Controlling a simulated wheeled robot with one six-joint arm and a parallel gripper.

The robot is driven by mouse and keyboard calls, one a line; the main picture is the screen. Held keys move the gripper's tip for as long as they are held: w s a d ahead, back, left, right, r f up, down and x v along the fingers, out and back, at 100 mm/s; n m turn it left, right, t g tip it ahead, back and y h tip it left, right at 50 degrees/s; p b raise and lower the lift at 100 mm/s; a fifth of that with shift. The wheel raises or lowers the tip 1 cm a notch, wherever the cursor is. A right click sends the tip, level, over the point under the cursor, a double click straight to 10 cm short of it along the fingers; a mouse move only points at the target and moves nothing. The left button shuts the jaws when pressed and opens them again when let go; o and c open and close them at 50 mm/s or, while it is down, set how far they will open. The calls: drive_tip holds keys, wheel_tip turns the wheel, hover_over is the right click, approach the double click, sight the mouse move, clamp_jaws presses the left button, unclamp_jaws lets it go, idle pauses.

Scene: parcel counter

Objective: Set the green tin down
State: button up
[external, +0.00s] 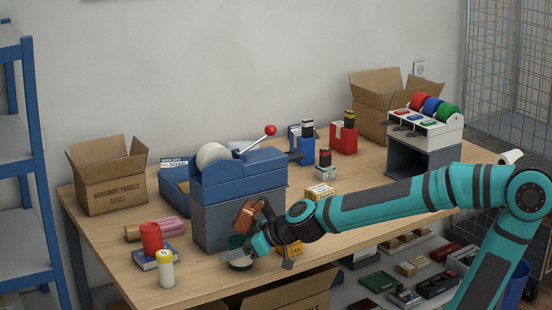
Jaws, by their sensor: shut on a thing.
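The green tin (240,264) is at the front of the wooden counter, below the blue machine. Its green side and a pale part show around the grey fingers. My gripper (237,255) is shut on the tin, reaching in from the right. The fingers and wrist hide much of the tin. I cannot tell whether its underside touches the counter or is slightly above it.
The blue machine (238,180) with a red-knobbed lever stands close behind my gripper. A white bottle with a yellow cap (166,270), a red cylinder (151,237) and a pink roll (162,228) are to the left. The counter (205,277) has bare wood between bottle and tin.

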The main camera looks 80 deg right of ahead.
drive_tip(key=shift+f, duration=0.1)
drive_tip(key=o, duration=1)
drive_tip(key=shift+o, duration=0.2)
drive_tip(key=shift+s+r, duration=0.15)
drive_tip(key=shift+r, duration=0.05)
drive_tip(key=v, duration=1.1)
drive_tip(key=shift+s, duration=0.35)
drive_tip(key=shift+r, duration=0.15)
drive_tip(key=s+a+r+t, duration=0.2)
drive_tip(key=s+a+r, duration=0.2)
drive_tip(key=s+r, duration=0.1)
drive_tip(key=s+a+r+t, duration=0.3)
drive_tip(key=s+r, duration=0.1)
drive_tip(key=r, duration=0.4)
drive_tip(key=shift+s+a+r, duration=0.2)
drive_tip(key=shift+s+a, duration=0.2)
